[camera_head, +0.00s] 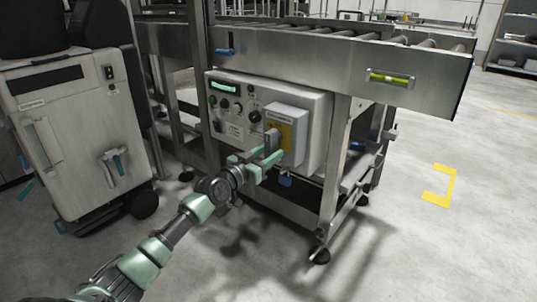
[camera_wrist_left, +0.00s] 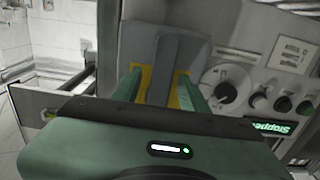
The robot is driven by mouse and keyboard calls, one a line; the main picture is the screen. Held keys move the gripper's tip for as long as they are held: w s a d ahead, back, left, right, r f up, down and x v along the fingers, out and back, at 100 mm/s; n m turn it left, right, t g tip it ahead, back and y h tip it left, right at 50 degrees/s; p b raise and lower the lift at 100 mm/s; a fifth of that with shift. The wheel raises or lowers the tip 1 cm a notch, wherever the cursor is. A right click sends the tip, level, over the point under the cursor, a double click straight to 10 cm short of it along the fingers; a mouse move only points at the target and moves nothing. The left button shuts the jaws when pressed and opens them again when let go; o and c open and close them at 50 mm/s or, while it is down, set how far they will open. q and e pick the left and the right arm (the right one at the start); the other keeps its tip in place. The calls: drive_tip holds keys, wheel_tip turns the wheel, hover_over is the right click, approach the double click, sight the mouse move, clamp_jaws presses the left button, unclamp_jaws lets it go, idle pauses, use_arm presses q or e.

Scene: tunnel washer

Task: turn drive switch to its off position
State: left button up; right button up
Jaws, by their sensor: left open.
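The drive switch (camera_head: 286,130) is a grey box with a yellow plate and a grey handle, on the front of the white control panel. In the left wrist view, its grey handle (camera_wrist_left: 163,68) stands in front of the yellow plate (camera_wrist_left: 145,78). My left gripper (camera_head: 264,160) is at the handle, with its green jaws open. In the left wrist view its fingers (camera_wrist_left: 160,88) lie on either side of the handle, with the handle between them. Whether they touch it I cannot tell. The handle's lower part is hidden by the gripper. My right gripper is not in view.
The control panel (camera_head: 232,127) has knobs, buttons and a green display (camera_wrist_left: 272,130) reading "Stopped". A roller conveyor (camera_head: 330,50) runs above it, its metal legs beside the panel. A grey wheeled cabinet (camera_head: 75,130) stands left. Floor at the right is open.

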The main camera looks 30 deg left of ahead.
use_arm(q)
clamp_jaws()
idle(1.3)
